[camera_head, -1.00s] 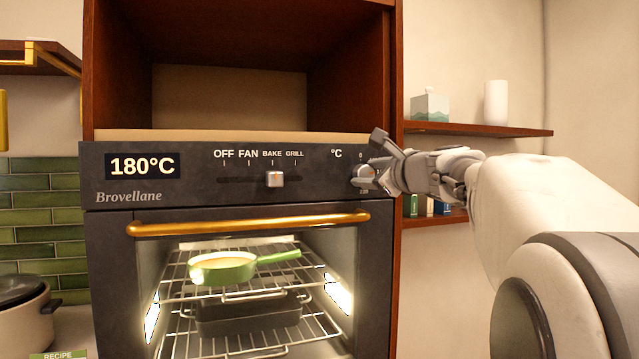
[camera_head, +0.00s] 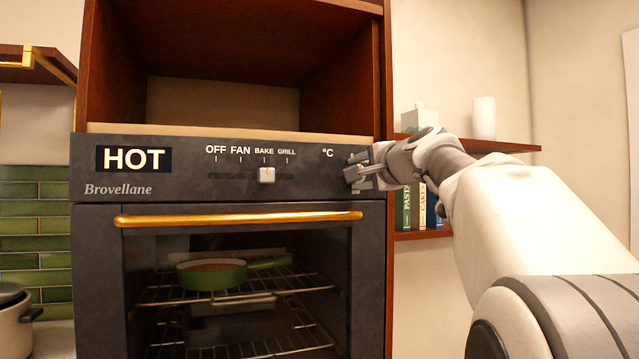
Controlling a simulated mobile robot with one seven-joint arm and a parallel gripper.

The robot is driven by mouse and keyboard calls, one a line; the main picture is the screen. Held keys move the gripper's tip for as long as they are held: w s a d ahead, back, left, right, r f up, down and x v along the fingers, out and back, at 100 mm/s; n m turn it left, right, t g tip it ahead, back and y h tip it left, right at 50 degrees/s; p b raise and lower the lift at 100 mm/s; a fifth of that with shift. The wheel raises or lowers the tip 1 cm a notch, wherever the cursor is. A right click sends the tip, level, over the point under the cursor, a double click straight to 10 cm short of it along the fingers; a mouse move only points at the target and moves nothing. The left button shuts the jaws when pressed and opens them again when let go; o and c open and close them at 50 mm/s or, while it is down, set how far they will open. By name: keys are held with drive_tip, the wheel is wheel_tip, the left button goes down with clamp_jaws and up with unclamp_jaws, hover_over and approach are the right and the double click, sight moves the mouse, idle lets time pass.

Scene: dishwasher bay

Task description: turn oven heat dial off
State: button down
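The oven's control panel (camera_head: 215,185) faces me. Its display (camera_head: 134,159) reads HOT. The heat dial sits below the °C mark at the right end of the panel and is hidden behind my gripper (camera_head: 352,172). My gripper is at the dial's place, in front of the panel. Its fingers overlap the dial, so I cannot tell whether they are closed on it. The mode slider knob (camera_head: 267,176) stands under BAKE. The oven interior is dark behind the closed door with its gold handle (camera_head: 238,219).
A green pan (camera_head: 212,275) sits on a rack inside the oven. A wooden cabinet (camera_head: 388,70) rises around the oven. Right of it are shelves (camera_head: 480,144) with a white cylinder (camera_head: 484,118) and books (camera_head: 418,208), close to my arm. A pot (camera_head: 12,318) stands at lower left.

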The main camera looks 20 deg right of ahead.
drive_tip(key=shift+n+b, duration=1.05)
drive_tip(key=shift+n, duration=0.75)
drive_tip(key=shift+c, duration=1.5)
unclamp_jaws()
drive_tip(key=shift+s, duration=0.1)
